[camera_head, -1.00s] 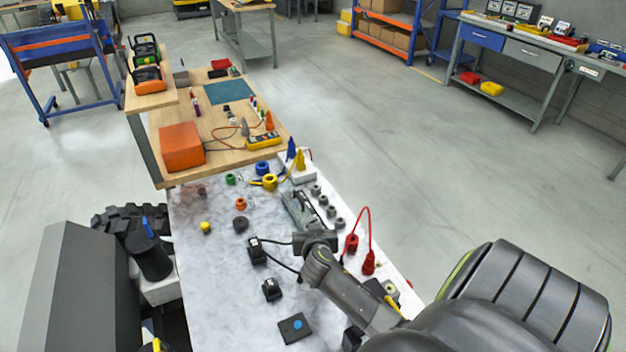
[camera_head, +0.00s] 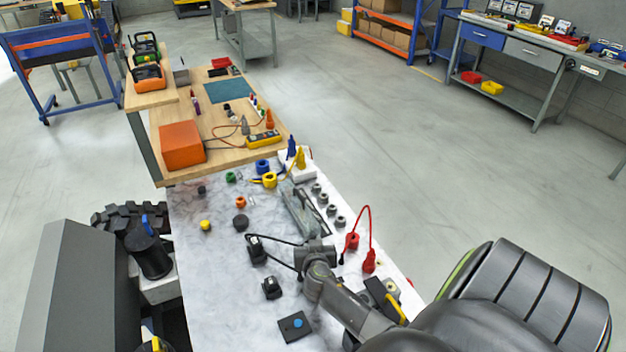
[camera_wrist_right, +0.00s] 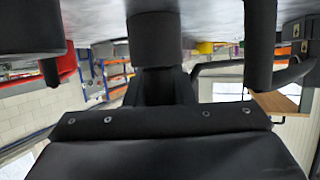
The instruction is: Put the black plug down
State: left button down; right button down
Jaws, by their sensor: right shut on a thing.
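My right gripper (camera_head: 315,254) is over the white marbled table (camera_head: 210,285), left of two red plugs joined by a red lead. It is shut on the black plug (camera_wrist_right: 155,40), a dark cylinder between the fingers in the wrist view. In the head view the gripper hides this plug. A black cable (camera_head: 278,239) runs from the gripper to a black piece (camera_head: 256,250) lying on the table to the left. I cannot tell whether the held plug touches the table. My left gripper is not seen.
Red plugs (camera_head: 369,261) stand close to the right of my gripper. A grey metal fixture (camera_head: 299,212) and several grey round sockets (camera_head: 332,210) lie behind it. A small black block (camera_head: 271,288) and a dark plate with a blue dot (camera_head: 294,327) lie nearer. The table's front left is bare.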

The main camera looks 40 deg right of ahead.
jog(key=shift+f, duration=0.25)
jog(key=c, duration=1.2)
grip_release()
jog(key=shift+r, duration=0.1)
jog(key=shift+c, duration=0.2)
jog(key=shift+r+p, duration=0.1)
jog(key=shift+p, duration=0.25)
jog(key=shift+s+a, duration=0.15)
jog(key=shift+s, duration=0.05)
jog(key=b+v, duration=0.4)
jog(key=v, duration=1.3)
